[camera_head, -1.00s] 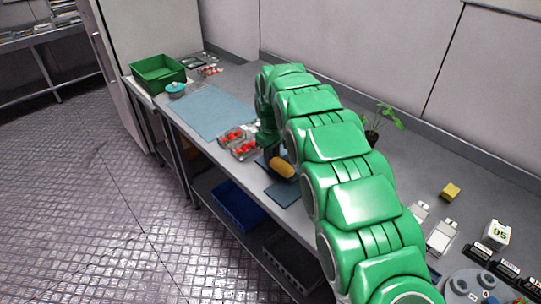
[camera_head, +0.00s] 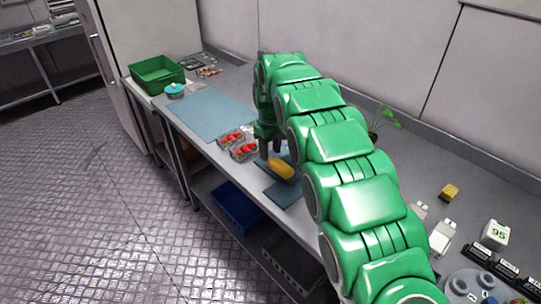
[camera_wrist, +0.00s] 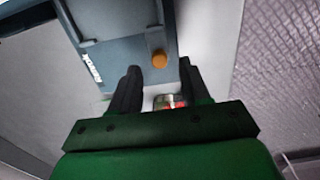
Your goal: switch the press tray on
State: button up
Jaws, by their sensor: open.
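The press tray appears to be the dark blue-grey unit (camera_head: 283,192) near the front edge of the bench, partly hidden by my arm. A long yellow-orange piece (camera_head: 281,169) lies on it. In the wrist view, a blue-grey body (camera_wrist: 125,48) with a white label carries a round orange knob (camera_wrist: 159,59). I cannot tell whether the knob is lit or set on. My gripper (camera_wrist: 158,80) is open and empty, its two dark fingers either side of the knob in the picture, with no visible contact. In the head view my gripper (camera_head: 270,148) hangs just behind the yellow-orange piece.
Clear punnets of red berries (camera_head: 238,142) sit close left of my gripper; one also shows between the fingers' bases in the wrist view (camera_wrist: 170,102). A blue mat (camera_head: 208,113), green crate (camera_head: 157,74) and potted plant (camera_head: 384,118) stand along the bench.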

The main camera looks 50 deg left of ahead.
notch_tip(320, 180, up, 4)
jog(key=shift+r, duration=0.2)
jog(key=shift+a+f, duration=0.1)
jog(key=shift+f, duration=0.05)
dwell(0.4)
jog(key=shift+f, duration=3.85)
grip_shut()
